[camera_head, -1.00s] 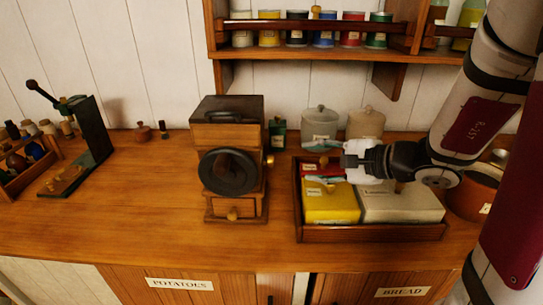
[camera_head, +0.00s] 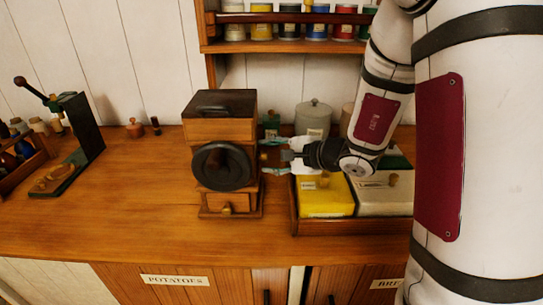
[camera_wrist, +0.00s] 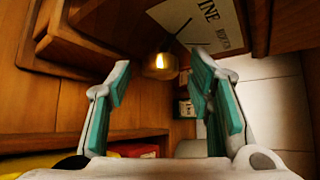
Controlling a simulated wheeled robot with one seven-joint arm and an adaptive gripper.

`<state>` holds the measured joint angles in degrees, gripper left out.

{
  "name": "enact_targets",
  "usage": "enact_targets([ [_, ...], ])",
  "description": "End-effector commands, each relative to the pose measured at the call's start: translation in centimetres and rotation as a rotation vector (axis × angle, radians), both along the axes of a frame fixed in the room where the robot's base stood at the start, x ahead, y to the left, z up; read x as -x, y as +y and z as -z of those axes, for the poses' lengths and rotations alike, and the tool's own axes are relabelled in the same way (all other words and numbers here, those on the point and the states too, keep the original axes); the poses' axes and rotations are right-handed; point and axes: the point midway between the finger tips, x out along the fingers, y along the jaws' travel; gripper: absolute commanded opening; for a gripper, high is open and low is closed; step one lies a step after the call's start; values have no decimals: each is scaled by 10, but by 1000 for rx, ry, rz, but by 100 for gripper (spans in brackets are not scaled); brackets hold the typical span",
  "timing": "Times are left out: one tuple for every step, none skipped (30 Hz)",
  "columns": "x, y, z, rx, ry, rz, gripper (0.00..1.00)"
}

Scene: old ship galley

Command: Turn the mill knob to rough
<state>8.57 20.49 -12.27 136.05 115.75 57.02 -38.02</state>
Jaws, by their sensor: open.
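The mill (camera_head: 222,131) is a wooden box with a large dark wheel on its front and a small drawer below. It stands on the counter left of my gripper (camera_head: 266,156). In the wrist view the brass mill knob (camera_wrist: 160,66) sticks out from the mill's side. A pale plate (camera_wrist: 203,24) above the knob has partly cut-off lettering that ends in "INE" and a dark pointer line. My gripper's two teal-padded fingers are open, one on each side of the knob in the picture. No contact shows, and I cannot tell whether the tips reach past it.
A wooden tray (camera_head: 350,228) with a yellow box (camera_head: 325,197) and a pale box lies under my gripper. A grey canister (camera_head: 313,118) and a small green tin (camera_head: 271,123) stand behind. A shelf of jars hangs above.

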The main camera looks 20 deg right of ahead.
Motion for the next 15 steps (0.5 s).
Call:
enact_targets([
  [0, 0, 0, 0, 0, 0, 47],
  [0, 0, 0, 0, 0, 0, 47],
  [0, 0, 0, 0, 0, 0, 43],
  [0, 0, 0, 0, 0, 0, 36],
  [0, 0, 0, 0, 0, 0, 29],
  [0, 0, 0, 0, 0, 0, 20],
  [0, 0, 0, 0, 0, 0, 13],
  [0, 0, 0, 0, 0, 0, 7],
  [0, 0, 0, 0, 0, 0, 0],
  [0, 0, 0, 0, 0, 0, 0],
  [0, 0, 0, 0, 0, 0, 0],
  [0, 0, 0, 0, 1, 0, 0],
  [0, 0, 0, 0, 1, 0, 0],
  [0, 0, 0, -1, 3, 0, 0],
  [0, 0, 0, -2, 5, -1, 0],
])
